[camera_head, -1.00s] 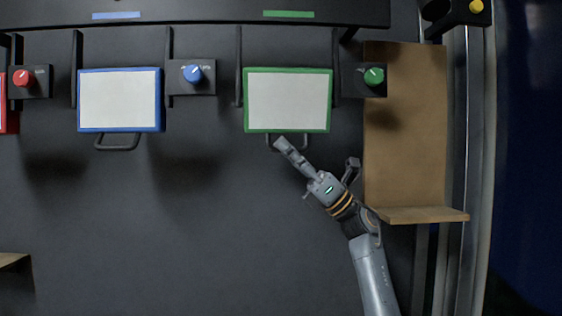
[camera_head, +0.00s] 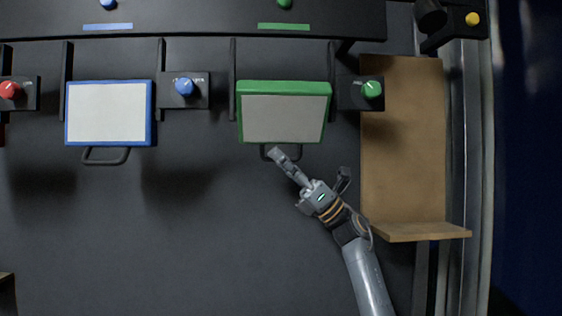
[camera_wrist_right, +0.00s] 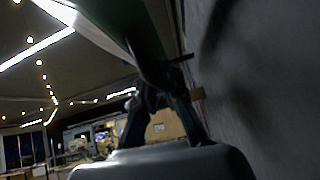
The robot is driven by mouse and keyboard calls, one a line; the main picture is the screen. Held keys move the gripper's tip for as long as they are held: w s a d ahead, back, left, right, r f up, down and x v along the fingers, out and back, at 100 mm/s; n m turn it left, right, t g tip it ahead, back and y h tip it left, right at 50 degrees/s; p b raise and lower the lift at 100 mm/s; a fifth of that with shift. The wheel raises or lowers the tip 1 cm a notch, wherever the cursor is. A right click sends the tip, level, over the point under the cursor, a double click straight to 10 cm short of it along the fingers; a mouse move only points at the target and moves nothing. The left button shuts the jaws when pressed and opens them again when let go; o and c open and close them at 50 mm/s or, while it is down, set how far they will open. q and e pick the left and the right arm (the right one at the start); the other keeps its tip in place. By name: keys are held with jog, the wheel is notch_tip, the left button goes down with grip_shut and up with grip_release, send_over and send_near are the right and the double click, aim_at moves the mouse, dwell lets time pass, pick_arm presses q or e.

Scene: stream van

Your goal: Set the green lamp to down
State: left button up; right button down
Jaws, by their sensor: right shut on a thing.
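The green lamp (camera_head: 284,117) is a green-framed panel with a pale face, mounted on the dark wall right of centre in the head view. Its top edge now shows and the panel is tilted. A dark handle loop (camera_head: 268,152) hangs at its lower edge. My right gripper (camera_head: 280,158) is at that handle and shut on it; the fingers partly hide the loop. In the right wrist view, the lamp's dark green underside (camera_wrist_right: 145,40) fills the upper middle, close above the fingers (camera_wrist_right: 160,105). My left gripper is not in view.
A blue-framed lamp (camera_head: 108,112) hangs to the left. Beside the lamps are a blue knob (camera_head: 184,86), a green knob (camera_head: 372,89) and a red knob (camera_head: 10,90). A wooden shelf (camera_head: 405,150) stands right of my arm. The wall below the lamps is clear.

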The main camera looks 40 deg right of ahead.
jog(key=c, duration=1.4)
grip_release()
jog(key=shift+w+d, duration=0.15)
